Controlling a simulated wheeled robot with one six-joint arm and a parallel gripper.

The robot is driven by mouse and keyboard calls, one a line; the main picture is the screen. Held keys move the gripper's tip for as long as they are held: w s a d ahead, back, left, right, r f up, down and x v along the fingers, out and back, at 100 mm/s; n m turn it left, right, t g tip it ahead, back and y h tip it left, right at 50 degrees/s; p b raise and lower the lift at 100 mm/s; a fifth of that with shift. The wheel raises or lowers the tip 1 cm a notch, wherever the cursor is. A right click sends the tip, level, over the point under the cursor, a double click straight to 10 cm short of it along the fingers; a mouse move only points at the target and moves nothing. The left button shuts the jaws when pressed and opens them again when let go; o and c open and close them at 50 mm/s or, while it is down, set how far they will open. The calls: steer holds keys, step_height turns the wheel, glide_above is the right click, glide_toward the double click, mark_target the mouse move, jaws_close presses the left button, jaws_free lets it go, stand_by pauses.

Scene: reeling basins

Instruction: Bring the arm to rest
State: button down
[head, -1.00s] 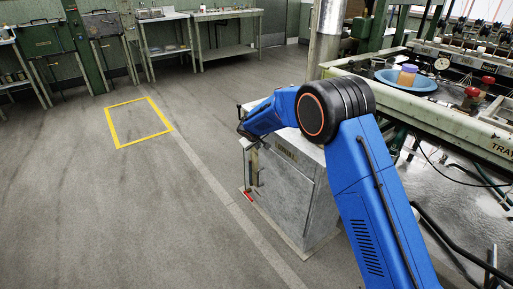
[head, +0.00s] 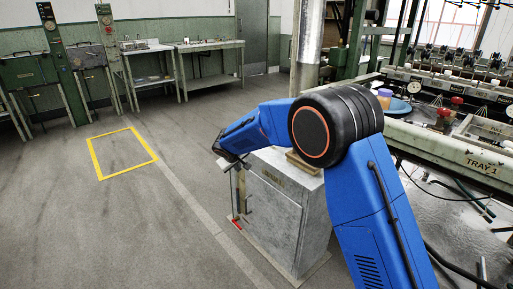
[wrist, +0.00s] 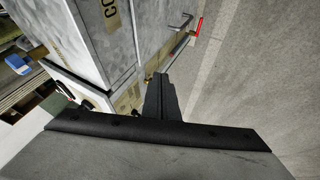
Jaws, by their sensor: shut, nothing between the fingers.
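My gripper (wrist: 160,88) shows in the wrist view as dark fingers closed together, with nothing between them. It points along the side of a grey metal cabinet (wrist: 118,40), close to it; I cannot tell whether they touch. In the head view my blue arm is bent at the elbow above the cabinet (head: 282,214), and its dark wrist end hangs by the cabinet's upper left side. The fingers are hard to make out there.
A red-ended lever (wrist: 197,27) sticks out low on the cabinet. A bench marked TRAY 1 (head: 484,164) stands right, with a blue basin (head: 399,107). A yellow floor square (head: 125,173) lies left, with open floor around it. Worktables (head: 212,45) line the back wall.

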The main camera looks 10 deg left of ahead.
steer(key=s+d+r+m, duration=0.2)
steer(key=s+d+r, duration=0.35)
steer(key=d, duration=0.65)
steer(key=s+d+r+m+g+h, duration=0.1)
steer(key=s+d+r, duration=0.5)
steer(key=d, duration=0.6)
steer(key=s+d+r+m, duration=0.2)
steer(key=s+d+r, duration=0.2)
steer(key=d+r, duration=0.6)
steer(key=s+d+m+g, duration=0.1)
steer(key=s+d+m, duration=0.1)
steer(key=s+d, duration=1.4)
steer(key=s+d+f+m, duration=0.1)
steer(key=s+f, duration=0.2)
steer(key=s, duration=0.7)
steer(key=s+d+f+m, duration=0.1)
steer(key=s+d+f, duration=0.1)
steer(key=s, duration=0.8)
steer(key=shift+f+m+g+y, duration=0.3)
steer(key=shift+f, duration=0.4)
